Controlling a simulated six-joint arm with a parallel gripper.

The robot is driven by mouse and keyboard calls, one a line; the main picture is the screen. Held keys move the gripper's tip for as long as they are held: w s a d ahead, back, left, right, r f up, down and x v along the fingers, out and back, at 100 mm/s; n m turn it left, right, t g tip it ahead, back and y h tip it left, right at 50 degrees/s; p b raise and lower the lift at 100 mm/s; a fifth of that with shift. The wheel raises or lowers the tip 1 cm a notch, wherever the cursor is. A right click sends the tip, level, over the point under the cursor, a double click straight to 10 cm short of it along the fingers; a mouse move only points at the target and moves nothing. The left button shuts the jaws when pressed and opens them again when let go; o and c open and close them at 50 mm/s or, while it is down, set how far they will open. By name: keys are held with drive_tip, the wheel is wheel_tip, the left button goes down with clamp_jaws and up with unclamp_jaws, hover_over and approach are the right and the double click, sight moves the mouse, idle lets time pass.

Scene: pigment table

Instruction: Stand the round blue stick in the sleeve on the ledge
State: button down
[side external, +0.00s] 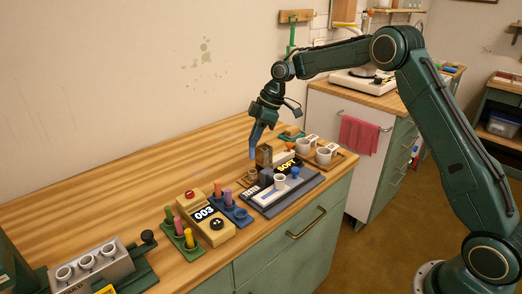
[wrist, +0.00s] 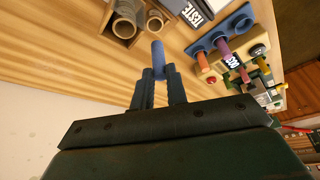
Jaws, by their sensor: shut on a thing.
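The round blue stick (side external: 252,154) hangs nearly upright below my gripper (side external: 257,138) in the side view. In the wrist view the stick (wrist: 158,58) sticks out between the two fingertips of my gripper (wrist: 160,77), which is shut on it. A short round sleeve-like ring (side external: 251,174) stands on the table just below the stick, beside a brown box-shaped holder (side external: 264,155). In the wrist view the ring (wrist: 155,22) and the open wooden holder (wrist: 107,20) lie just beyond the stick's tip. I cannot tell whether the stick touches the ring.
A blue rack (side external: 240,218) with coloured pegs, a yellow box reading 003 (side external: 215,232) and a green rack (side external: 187,248) stand nearer the camera. A dark tester tray (side external: 300,190) and white cups (side external: 324,155) lie to the right. The table behind is clear.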

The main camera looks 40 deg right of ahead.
sight(256, 150)
drive_tip(key=shift+f, duration=1.8)
drive_tip(key=shift+f, duration=1.45)
idle(1.5)
drive_tip(key=c, duration=1.3)
unclamp_jaws()
drive_tip(key=shift+d, duration=0.15)
drive_tip(key=shift+d, duration=0.1)
drive_tip(key=shift+r, duration=0.15)
drive_tip(key=shift+w+r, duration=0.1)
drive_tip(key=shift+r, duration=0.55)
drive_tip(key=shift+a+r, duration=0.2)
drive_tip(key=shift+r, duration=3.05)
drive_tip(key=shift+r, duration=0.1)
